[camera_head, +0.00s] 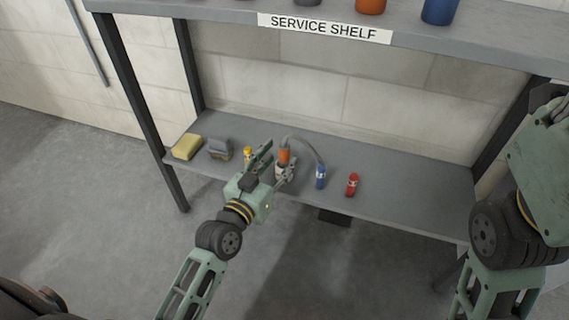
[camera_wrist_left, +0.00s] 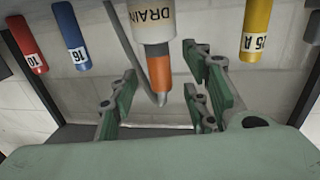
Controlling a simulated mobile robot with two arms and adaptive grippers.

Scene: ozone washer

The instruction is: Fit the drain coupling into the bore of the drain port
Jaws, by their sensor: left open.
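A white cylinder labelled DRAIN (camera_head: 280,171) stands on the lower shelf with an orange section (camera_head: 284,156) above it. A grey hose (camera_head: 308,146) curves from the orange section's top toward the right. I take this to be the drain coupling. In the left wrist view, which looks upside down, the DRAIN label (camera_wrist_left: 153,16) and orange section (camera_wrist_left: 159,72) show clearly. My left gripper (camera_head: 275,163) is open, its fingers on either side of the orange section, apparently not closed on it. My right arm shows at the right; its gripper is out of view. I cannot make out the drain port's bore.
On the lower shelf (camera_head: 410,205) are a yellow cylinder (camera_head: 247,152), a blue one (camera_head: 320,177), a red one (camera_head: 352,185), a yellow sponge (camera_head: 187,146) and a grey block (camera_head: 219,148). The upper shelf (camera_head: 215,12) overhangs behind. The lower shelf's right part is clear.

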